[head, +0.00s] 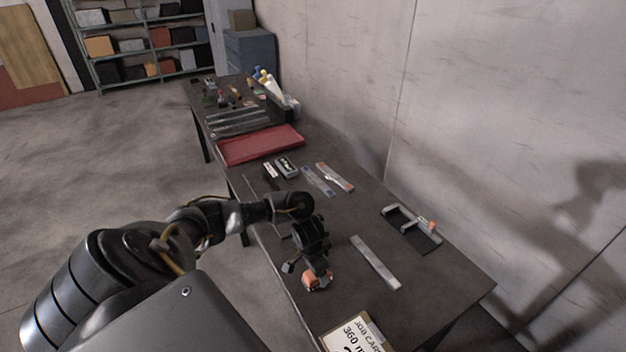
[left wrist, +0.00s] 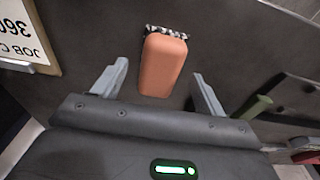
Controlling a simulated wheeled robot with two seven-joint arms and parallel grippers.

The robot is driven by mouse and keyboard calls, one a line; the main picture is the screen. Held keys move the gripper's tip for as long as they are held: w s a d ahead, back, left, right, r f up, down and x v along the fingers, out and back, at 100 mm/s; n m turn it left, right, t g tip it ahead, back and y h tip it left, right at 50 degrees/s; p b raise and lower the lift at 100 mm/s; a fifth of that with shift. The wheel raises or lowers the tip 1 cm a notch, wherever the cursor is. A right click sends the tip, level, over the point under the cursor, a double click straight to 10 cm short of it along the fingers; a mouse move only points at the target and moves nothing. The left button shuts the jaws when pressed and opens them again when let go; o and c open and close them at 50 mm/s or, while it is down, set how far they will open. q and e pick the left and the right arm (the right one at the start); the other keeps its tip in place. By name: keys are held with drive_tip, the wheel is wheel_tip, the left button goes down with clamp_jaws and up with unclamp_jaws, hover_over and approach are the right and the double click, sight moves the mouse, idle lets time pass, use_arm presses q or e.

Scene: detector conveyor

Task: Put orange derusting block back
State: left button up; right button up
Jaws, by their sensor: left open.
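The orange derusting block (head: 317,282) lies on the dark workbench (head: 345,300), near its front edge. In the left wrist view the orange block (left wrist: 163,66) is a rounded bar with a speckled black-and-white strip at its far end. My left gripper (head: 308,271) is over the block, with its fingers pointing down. In the left wrist view its two grey fingers (left wrist: 161,84) stand open, one on each side of the block, with gaps between them and it. The gripper partly hides the block in the head view. My right gripper is not in view.
A job card clipboard (head: 355,335) lies just in front of the block. A flat metal bar (head: 375,262) and a black fixture with a clamp (head: 412,228) are to the right. A red tray (head: 260,146), rulers and small tools lie farther back. A wall borders the bench's right.

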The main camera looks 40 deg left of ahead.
sight(312, 275)
use_arm(q)
wheel_tip(312, 275, up, 9)
drive_tip(key=s+p, duration=0.1)
drive_tip(key=p, duration=0.1)
drive_tip(key=shift+a+r, duration=0.15)
drive_tip(key=shift+r, duration=0.05)
idle(0.4)
